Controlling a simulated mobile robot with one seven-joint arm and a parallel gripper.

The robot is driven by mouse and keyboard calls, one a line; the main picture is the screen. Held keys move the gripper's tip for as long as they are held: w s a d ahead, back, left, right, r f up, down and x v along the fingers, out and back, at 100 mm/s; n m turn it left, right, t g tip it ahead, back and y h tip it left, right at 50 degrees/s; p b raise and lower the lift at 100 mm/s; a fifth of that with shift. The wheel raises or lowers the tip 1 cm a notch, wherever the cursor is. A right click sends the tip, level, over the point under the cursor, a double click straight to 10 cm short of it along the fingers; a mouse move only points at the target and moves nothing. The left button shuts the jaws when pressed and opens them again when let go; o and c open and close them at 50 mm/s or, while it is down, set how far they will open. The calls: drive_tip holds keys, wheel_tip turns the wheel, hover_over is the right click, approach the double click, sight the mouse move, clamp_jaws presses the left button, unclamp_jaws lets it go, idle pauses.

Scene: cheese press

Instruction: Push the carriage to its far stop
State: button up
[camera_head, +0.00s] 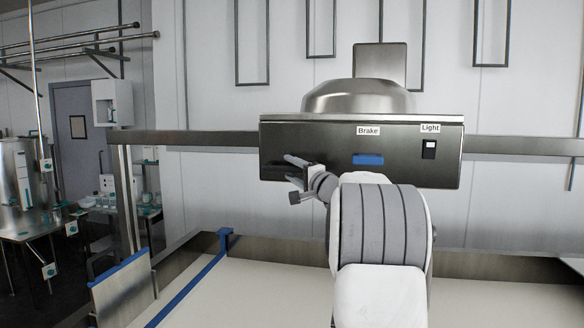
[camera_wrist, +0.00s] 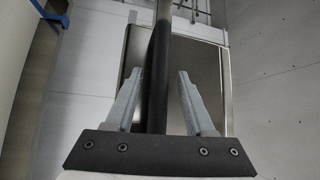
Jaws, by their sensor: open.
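The carriage (camera_head: 285,140) is a wide metal box with a domed top on a horizontal rail (camera_head: 215,139). Its front carries a blue bar labelled Brake (camera_head: 368,160) and a black-and-white switch labelled Light (camera_head: 429,150). My gripper (camera_head: 292,168) is open in front of the carriage's lower left part. In the wrist view its two fingers stand apart on either side of a dark upright bar (camera_wrist: 158,80). A metal panel shows behind the bar. I cannot tell whether the fingers touch the bar. My arm hides part of the space below the carriage.
A pale vat or table bed (camera_head: 250,295) with metal walls lies below. A blue strip (camera_head: 190,285) runs along its left side, beside a blue-topped metal plate (camera_head: 122,285). The rail extends clear on both sides of the carriage. A steel tank (camera_head: 18,190) stands far left.

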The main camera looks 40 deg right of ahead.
clamp_jaws()
idle(1.4)
